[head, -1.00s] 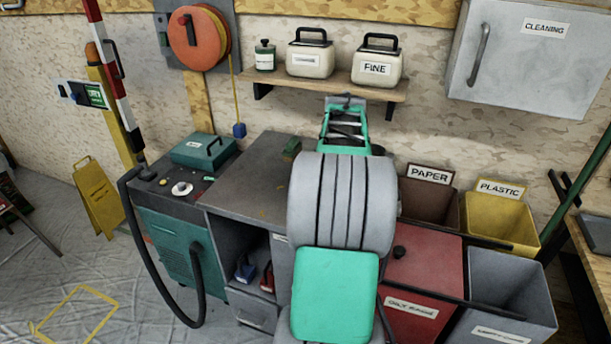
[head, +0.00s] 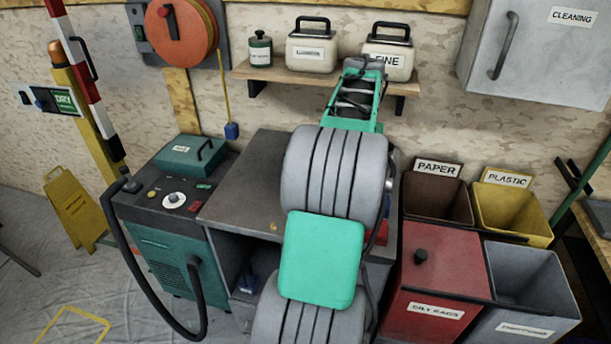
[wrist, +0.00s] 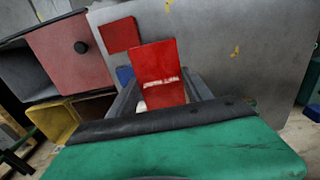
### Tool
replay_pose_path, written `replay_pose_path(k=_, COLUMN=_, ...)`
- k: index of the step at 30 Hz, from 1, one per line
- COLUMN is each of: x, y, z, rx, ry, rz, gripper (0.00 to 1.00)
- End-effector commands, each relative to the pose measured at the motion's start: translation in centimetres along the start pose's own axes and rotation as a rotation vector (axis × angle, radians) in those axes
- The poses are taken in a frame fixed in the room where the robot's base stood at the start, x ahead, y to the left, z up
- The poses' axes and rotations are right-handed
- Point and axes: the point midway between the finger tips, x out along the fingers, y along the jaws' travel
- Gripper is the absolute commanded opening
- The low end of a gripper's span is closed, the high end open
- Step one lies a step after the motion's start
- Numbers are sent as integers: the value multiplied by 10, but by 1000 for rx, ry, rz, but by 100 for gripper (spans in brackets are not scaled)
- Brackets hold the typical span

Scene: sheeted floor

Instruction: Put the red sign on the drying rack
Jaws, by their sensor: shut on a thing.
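The red sign (wrist: 158,68) is a flat red plate with a line of white lettering. In the wrist view it stands between the two grey fingers of my gripper (wrist: 161,92), which is shut on it. It is held over the grey bench top (wrist: 225,50). In the head view my arm hides my gripper. A bit of red (head: 377,235) shows beside the arm at the bench, but I cannot tell whether it is the sign. I cannot make out the drying rack.
A second red plate (wrist: 121,34) lies on the bench top. A red bin (head: 440,270) and paper (head: 436,200), plastic (head: 512,212) and grey bins stand right of the bench. A teal machine (head: 165,245) with a black hose stands left.

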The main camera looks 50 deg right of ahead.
Motion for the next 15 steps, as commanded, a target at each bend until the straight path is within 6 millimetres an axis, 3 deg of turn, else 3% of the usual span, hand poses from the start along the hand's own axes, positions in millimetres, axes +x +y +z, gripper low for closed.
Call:
replay_pose_path(k=9, x=42, y=-70, z=-40, rx=9, ry=-7, rz=1, gripper=19)
replay_pose_path(k=15, x=79, y=-97, z=-54, rx=9, ry=-3, rz=0, gripper=19)
